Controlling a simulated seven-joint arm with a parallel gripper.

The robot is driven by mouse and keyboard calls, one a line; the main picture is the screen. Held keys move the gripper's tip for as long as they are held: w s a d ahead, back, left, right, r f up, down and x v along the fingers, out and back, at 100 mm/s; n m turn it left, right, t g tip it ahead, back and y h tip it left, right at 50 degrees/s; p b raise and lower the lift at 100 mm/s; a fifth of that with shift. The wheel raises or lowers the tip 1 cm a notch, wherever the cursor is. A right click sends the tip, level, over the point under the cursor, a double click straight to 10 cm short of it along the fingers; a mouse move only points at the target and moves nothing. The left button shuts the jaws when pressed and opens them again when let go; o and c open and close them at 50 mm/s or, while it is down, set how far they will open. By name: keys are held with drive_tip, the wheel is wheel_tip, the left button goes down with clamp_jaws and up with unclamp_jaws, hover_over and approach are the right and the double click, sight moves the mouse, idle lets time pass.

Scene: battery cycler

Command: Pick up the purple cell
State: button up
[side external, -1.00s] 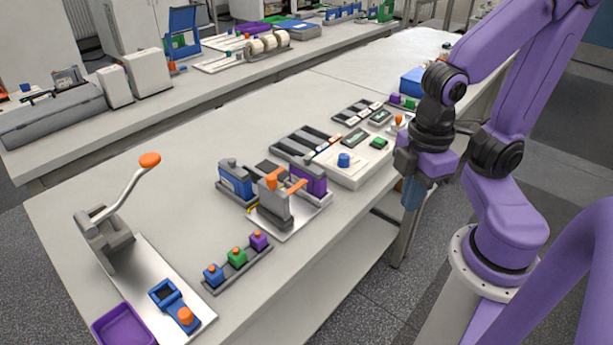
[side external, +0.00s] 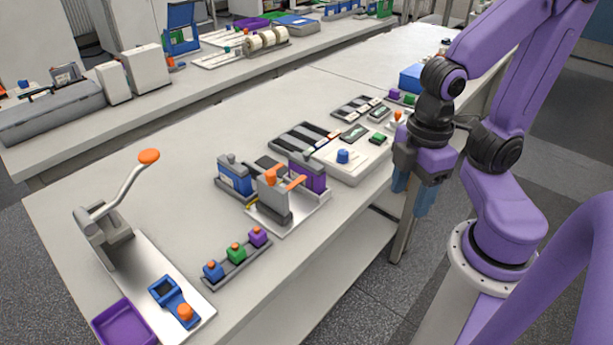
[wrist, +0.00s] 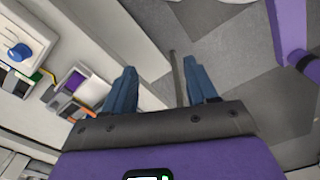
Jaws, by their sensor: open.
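A tall purple cell-like block with a dark top (side external: 309,176) stands upright at the right of a grey fixture with an orange lever; the fixture partly covers it. A purple patch in the wrist view (wrist: 75,80), at the left, appears to be the same block. I cannot tell for certain which is the purple cell. My gripper (side external: 412,200) is open and empty beyond the bench's front edge, right of both blocks. Its two blue fingers (wrist: 165,80) are spread over the floor.
A blue block (side external: 235,178) stands left of the fixture. The rack also holds a blue (side external: 213,271) and a green block (side external: 236,252). A lever press (side external: 106,240) and a purple tray (side external: 125,325) are at front left. A white unit with a blue knob (side external: 343,156) stands behind right.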

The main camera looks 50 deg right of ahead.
drive_tip(key=w+a+r+m, duration=0.2)
drive_tip(key=w+m, duration=0.2)
drive_tip(key=w, duration=0.4)
drive_tip(key=m, duration=0.9)
approach(304, 152)
drive_tip(key=f, duration=0.9)
drive_tip(key=shift+a+f, duration=0.1)
drive_tip(key=shift+a, duration=0.1)
drive_tip(key=f, duration=0.4)
drive_tip(key=shift+s+d, duration=0.2)
drive_tip(key=shift+s, duration=0.05)
drive_tip(key=shift+f, duration=0.65)
